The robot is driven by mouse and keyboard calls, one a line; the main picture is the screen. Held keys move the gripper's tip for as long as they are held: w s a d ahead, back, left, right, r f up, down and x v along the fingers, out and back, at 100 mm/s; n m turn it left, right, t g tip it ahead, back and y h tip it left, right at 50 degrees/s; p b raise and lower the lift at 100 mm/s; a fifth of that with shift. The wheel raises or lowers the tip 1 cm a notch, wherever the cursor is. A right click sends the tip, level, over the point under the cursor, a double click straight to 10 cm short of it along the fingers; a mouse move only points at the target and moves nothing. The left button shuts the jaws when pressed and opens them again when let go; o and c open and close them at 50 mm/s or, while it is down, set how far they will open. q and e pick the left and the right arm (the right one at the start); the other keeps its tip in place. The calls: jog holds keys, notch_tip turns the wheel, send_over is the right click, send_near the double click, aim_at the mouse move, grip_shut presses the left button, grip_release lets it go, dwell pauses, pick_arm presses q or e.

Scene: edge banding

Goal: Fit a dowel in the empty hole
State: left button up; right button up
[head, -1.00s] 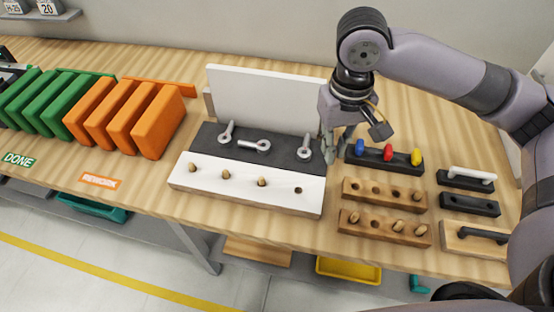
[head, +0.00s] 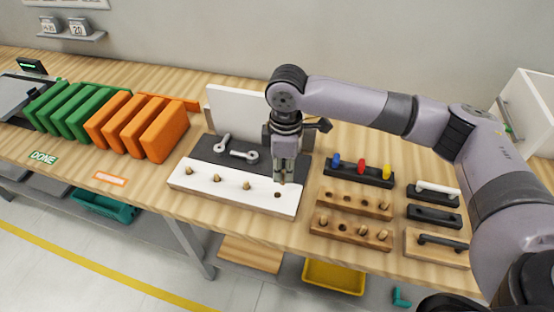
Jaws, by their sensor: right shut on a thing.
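The white panel edge (head: 225,197) lies on the bench with dowels standing in three holes, such as the dowel (head: 246,185). The empty hole (head: 277,195) is near its right end. My right gripper (head: 283,178) points down just behind and above this hole, shut on a dowel. The held dowel is mostly hidden by the fingers, and its tip appears apart from the hole. An upper wooden rack (head: 335,206) holds one visible dowel at its right end. A lower wooden rack (head: 342,240) holds several positions, three with dowels. My left gripper is not in view.
A black rack (head: 345,173) with coloured pegs and handle samples (head: 435,215) are at right. Orange and green panels (head: 165,130) stand left.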

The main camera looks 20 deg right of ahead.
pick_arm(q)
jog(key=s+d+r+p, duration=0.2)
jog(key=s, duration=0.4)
pick_arm(e)
jog(key=w+f+n, duration=0.2)
jog(key=n, duration=0.4)
jog(key=n+b, duration=0.1)
jog(key=b, duration=0.4)
send_over(278, 188)
jog(key=s, duration=0.2)
jog(key=f, duration=0.4)
jog(key=shift+a+f, duration=0.15)
jog(key=shift+a, duration=0.2)
jog(key=shift+f, duration=0.15)
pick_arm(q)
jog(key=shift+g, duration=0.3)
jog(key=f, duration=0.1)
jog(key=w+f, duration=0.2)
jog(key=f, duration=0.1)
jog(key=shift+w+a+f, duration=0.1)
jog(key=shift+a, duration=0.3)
pick_arm(e)
jog(key=shift+f, duration=0.35)
pick_arm(q)
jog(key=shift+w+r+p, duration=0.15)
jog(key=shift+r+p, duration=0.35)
jog(key=shift+p, duration=0.1)
